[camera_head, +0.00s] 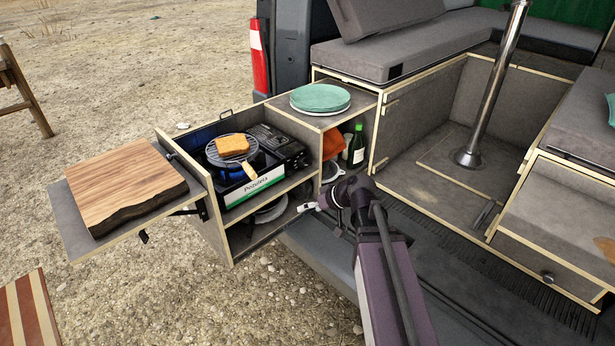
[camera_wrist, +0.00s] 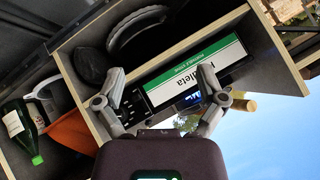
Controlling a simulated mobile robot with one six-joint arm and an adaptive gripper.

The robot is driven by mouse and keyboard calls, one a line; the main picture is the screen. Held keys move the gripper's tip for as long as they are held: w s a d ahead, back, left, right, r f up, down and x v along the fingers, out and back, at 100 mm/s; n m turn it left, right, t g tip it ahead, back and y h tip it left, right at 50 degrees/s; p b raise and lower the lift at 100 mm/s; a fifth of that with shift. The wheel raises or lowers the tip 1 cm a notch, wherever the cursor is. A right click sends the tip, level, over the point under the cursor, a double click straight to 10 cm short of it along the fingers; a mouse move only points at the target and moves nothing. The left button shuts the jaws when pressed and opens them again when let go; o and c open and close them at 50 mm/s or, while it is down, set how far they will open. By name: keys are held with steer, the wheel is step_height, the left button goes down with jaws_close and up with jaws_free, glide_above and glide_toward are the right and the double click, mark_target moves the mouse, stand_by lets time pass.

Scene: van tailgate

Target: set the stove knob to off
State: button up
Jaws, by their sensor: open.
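The portable stove (camera_head: 262,180) sits on the upper shelf of the pull-out kitchen box, its white and green label facing outward. In the wrist view, which looks upside down, the stove's label (camera_wrist: 200,72) lies behind and between my fingers. I cannot make out the knob or its setting; the dark panel at the stove's right end (camera_head: 297,158) is small, and my finger partly covers that end in the wrist view. My gripper (camera_head: 308,207) is open and empty, in front of the box and below the stove's right end. It also shows in the wrist view (camera_wrist: 161,72).
Toast (camera_head: 232,145) lies on a round grill (camera_head: 222,160) over the stove. Plates (camera_head: 320,97) stand on the box top. A green bottle (camera_head: 357,147) and an orange cloth (camera_head: 333,146) are in the right compartment. A cutting board (camera_head: 125,185) lies on the left side shelf.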

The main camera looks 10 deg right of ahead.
steer(key=w+d+f+t+y+b, duration=0.1)
steer(key=w+d+t+y+b, duration=0.1)
steer(key=w+d+t+b, duration=0.3)
steer(key=m+t+b, duration=0.1)
steer(key=t+b, duration=0.3)
steer(key=b, duration=0.2)
glide_toward(309, 165)
steer(key=v, duration=0.3)
steer(key=shift+s+f, duration=0.15)
steer(key=shift+s, duration=0.05)
steer(key=shift+a, duration=0.1)
steer(key=x, duration=1.3)
steer(key=shift+w+a+r, duration=0.15)
steer(key=shift+w+r, duration=0.1)
steer(key=shift+w, duration=0.15)
steer(key=c, duration=1.1)
